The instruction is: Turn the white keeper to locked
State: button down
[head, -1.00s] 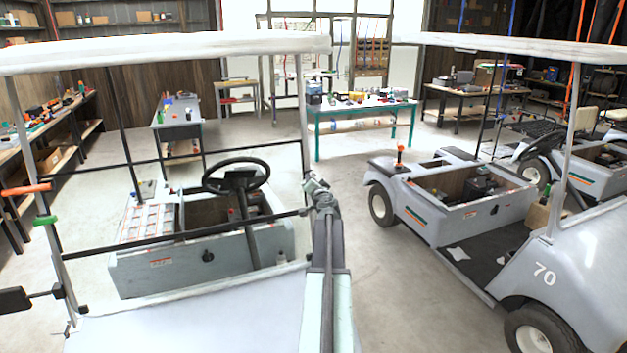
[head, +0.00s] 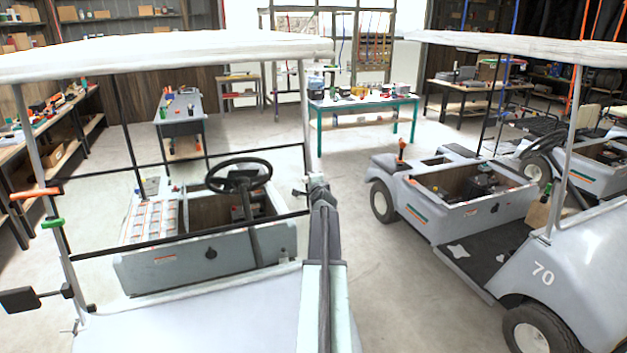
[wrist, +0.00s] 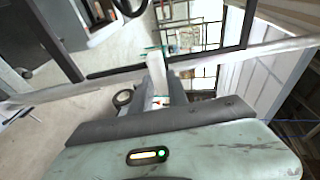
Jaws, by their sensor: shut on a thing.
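The white keeper (wrist: 156,72) shows in the wrist view as a pale upright block between my two fingers, in front of the cart's slanted white post. My gripper (wrist: 157,82) is shut on it. In the head view my gripper (head: 313,182) is small, beside the right front roof post of the near cart, and the keeper cannot be made out there. The keeper's exact angle is hard to tell.
The near cart's white roof (head: 165,58) hangs above, with black frame bars below it. Orange (head: 36,193) and green (head: 53,223) handles sit on its left post. A second cart (head: 470,200) stands at right, with open floor between.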

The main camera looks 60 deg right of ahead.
jog(key=shift+s+m, duration=0.1)
jog(key=shift+m, duration=0.2)
jog(key=c, duration=1.3)
grip_release()
jog(key=p+v, duration=0.1)
jog(key=v, duration=0.6)
jog(key=shift+s+a+r+p, duration=0.1)
jog(key=shift+s+a+p, duration=0.15)
jog(key=shift+a+p, duration=0.1)
